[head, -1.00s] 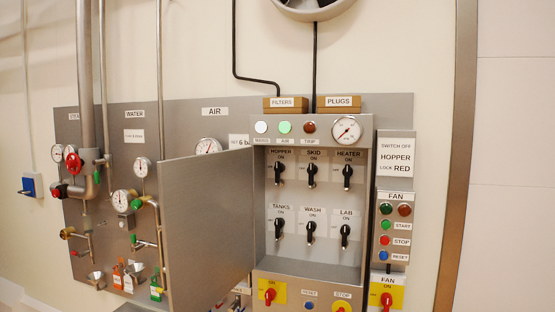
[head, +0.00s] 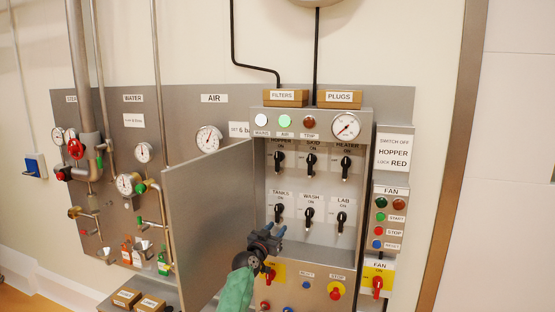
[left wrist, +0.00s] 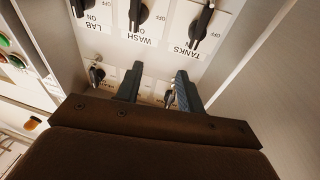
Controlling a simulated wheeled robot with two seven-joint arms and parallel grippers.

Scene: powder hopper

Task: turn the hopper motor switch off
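The hopper motor switch (head: 278,160) is the black knob under the HOPPER label, top left inside the open grey cabinet. Its handle stands about upright, in line with the ON mark above it. My left gripper (head: 275,231) is in front of the cabinet's lower part, below the TANKS switch (head: 279,213) and apart from the knobs. In the left wrist view, which is upside down, the fingers (left wrist: 157,85) are spread with nothing held between them. A knob that looks like the hopper switch (left wrist: 169,98) is partly hidden beside one finger. My right gripper is not in view.
The cabinet door (head: 211,225) stands open on the left, close to my left arm. Skid (head: 311,161) and heater (head: 345,165) switches share the upper row; wash (head: 309,215) and lab (head: 341,219) share the lower. A fan box (head: 390,220) is at right.

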